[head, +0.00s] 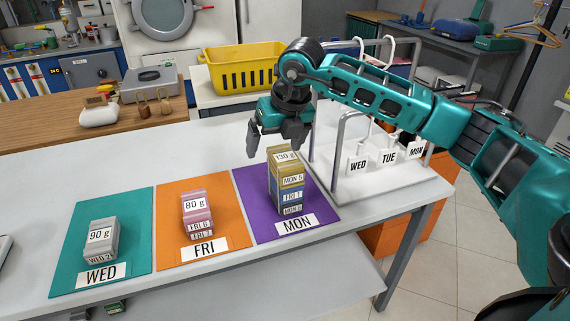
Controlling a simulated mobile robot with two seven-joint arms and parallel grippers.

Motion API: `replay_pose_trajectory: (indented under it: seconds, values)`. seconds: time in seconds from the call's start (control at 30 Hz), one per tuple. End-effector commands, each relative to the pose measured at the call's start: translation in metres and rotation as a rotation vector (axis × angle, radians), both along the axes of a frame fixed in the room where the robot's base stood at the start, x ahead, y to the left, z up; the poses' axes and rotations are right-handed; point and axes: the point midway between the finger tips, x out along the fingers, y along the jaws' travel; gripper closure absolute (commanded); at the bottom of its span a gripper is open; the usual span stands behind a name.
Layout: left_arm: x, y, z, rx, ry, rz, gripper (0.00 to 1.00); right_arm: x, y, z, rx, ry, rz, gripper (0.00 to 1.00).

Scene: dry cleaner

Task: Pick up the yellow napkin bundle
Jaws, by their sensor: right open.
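The yellow napkin bundle (285,157), labelled 130 g, is the top of a stack on the purple MON mat (250,202). I cannot tell whether a finger touches the bundle. My left gripper is out of view.
A grey bundle (101,238) sits on the teal WED mat (82,265), and pink bundles (197,206) sit on the orange FRI mat (173,238). A white rack (385,186) with WED, TUE and MON tags stands close right of the stack. A yellow basket (240,74) stands behind.

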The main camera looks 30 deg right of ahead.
Motion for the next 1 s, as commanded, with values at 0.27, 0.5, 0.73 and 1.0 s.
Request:
replay_pose_trajectory:
  seconds: [0.27, 0.5, 0.73, 1.0]
  values:
    - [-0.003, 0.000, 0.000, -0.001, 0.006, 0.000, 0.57, 0.010, -0.040, 0.004, -0.121, -0.019, -0.097, 0.04]
    - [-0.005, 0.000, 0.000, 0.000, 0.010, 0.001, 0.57, 0.026, -0.043, -0.036, -0.118, -0.022, -0.095, 0.04]
    - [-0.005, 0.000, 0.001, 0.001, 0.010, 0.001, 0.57, 0.032, -0.044, -0.053, -0.117, -0.022, -0.091, 0.04]
    - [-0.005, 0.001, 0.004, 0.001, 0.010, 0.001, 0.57, 0.044, -0.051, -0.089, -0.116, -0.022, -0.092, 0.04]
